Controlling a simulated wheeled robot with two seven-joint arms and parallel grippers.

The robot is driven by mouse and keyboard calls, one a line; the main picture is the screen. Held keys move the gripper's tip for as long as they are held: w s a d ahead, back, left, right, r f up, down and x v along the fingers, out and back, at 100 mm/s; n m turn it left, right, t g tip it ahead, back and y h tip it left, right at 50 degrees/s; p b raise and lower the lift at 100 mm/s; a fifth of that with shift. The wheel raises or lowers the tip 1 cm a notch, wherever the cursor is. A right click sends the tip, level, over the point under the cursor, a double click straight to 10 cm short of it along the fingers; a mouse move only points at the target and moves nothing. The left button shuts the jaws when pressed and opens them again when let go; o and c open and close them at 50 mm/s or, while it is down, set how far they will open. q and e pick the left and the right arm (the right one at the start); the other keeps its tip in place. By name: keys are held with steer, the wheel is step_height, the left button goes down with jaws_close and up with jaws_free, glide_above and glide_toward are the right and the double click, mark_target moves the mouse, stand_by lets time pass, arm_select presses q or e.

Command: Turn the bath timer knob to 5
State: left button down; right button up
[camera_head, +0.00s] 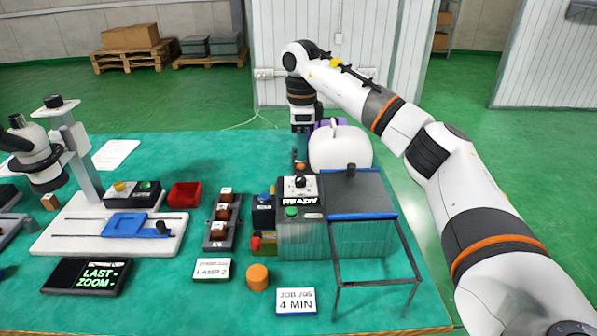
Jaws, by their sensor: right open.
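A black knob with a pale pointer (300,182) sits on a white dial plate on top of a grey machine box (300,240). It looks like the bath timer knob; its numbers and setting are too small to read. A "READY" label and a green button (291,211) are in front of it. My right arm reaches in from the right, and my right gripper (301,154) points down behind the knob, apart from it. Its fingers are open but small and partly lost against dark parts. My left gripper is not in view.
A card (296,301) reads "JOB J06 4 MIN". A white rounded container (340,148) stands right of my right gripper. A dark-lidded tank (356,190) with a metal frame is beside the dial.

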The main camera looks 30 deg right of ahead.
mark_target(301, 178)
step_height(301, 178, down, 6)
steer(key=shift+w+r, duration=0.1)
steer(key=shift+r, duration=0.05)
steer(key=shift+f+p, duration=0.3)
steer(key=shift+f, duration=1.3)
steer(key=shift+c, duration=0.9)
steer(key=c, duration=0.8)
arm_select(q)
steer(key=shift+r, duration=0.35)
